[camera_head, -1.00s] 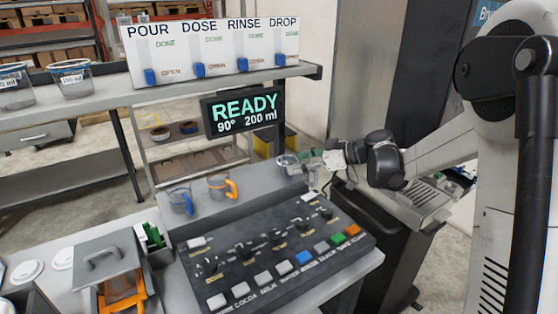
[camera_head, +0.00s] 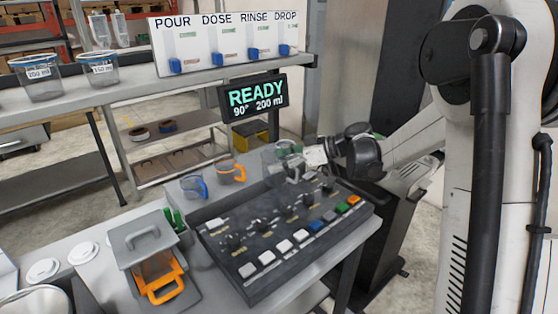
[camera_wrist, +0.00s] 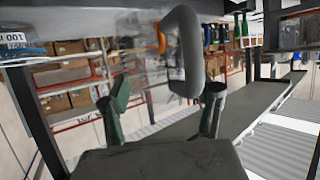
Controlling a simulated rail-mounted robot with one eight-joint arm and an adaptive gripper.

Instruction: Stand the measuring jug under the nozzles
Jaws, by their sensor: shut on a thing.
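A clear jug with a grey handle, taken as the measuring jug (camera_head: 281,156), is in my gripper (camera_head: 302,158), above the back right part of the control console. In the wrist view the jug's grey handle (camera_wrist: 184,40) rises between the green-tipped fingers of my gripper (camera_wrist: 168,92); its clear body is hard to make out. Two clear tapered shapes (camera_head: 109,30) hang at the far left back; I cannot tell whether they are the nozzles.
The console (camera_head: 285,235) has knobs and coloured buttons. A blue-handled mug (camera_head: 192,187) and an orange-handled mug (camera_head: 230,173) stand behind it. A display (camera_head: 254,98) reads READY, 90°, 200 ml. Labelled clear jars (camera_head: 38,80) stand on the upper shelf (camera_head: 120,95).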

